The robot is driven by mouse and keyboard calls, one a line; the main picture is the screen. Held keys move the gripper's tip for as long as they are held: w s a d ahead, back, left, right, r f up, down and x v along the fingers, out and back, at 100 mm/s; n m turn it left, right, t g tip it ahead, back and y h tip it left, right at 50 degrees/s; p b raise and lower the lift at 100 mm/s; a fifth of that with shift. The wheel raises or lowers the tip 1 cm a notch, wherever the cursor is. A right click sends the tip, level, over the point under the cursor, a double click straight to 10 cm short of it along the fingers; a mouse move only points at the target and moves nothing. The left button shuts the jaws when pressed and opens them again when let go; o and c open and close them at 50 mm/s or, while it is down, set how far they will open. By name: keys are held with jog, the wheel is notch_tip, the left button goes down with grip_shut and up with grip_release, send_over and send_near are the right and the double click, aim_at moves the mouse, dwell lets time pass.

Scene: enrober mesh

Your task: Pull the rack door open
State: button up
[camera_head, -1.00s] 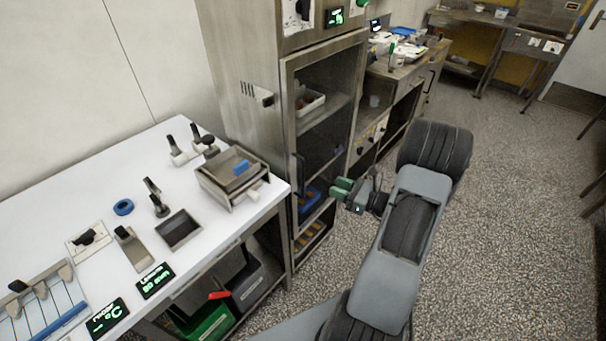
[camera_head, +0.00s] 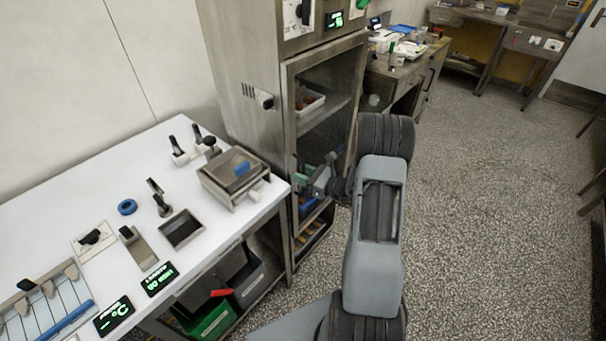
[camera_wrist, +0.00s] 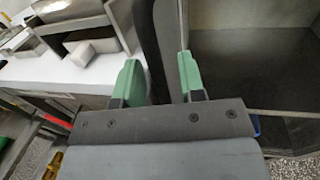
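The rack door (camera_head: 335,52) is a glass panel in a metal frame on the tall steel cabinet. It looks shut. Its dark vertical handle is mostly hidden behind my gripper in the head view. In the wrist view the handle (camera_wrist: 156,45) is a dark upright bar running between my two green fingers. My gripper (camera_wrist: 160,80) is open, with one finger on each side of the bar. I cannot tell whether either finger touches it. In the head view my gripper (camera_head: 314,172) is at the handle's height, close to the door front.
A white table (camera_head: 75,190) with a metal box (camera_head: 232,178) and small tools stands close on the left. Bins, including a green one (camera_head: 207,322), are below it. A bench (camera_head: 400,75) stands beyond the cabinet. The speckled floor (camera_head: 480,210) to the right is clear.

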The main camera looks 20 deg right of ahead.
grip_shut()
dwell(0.3)
dwell(0.3)
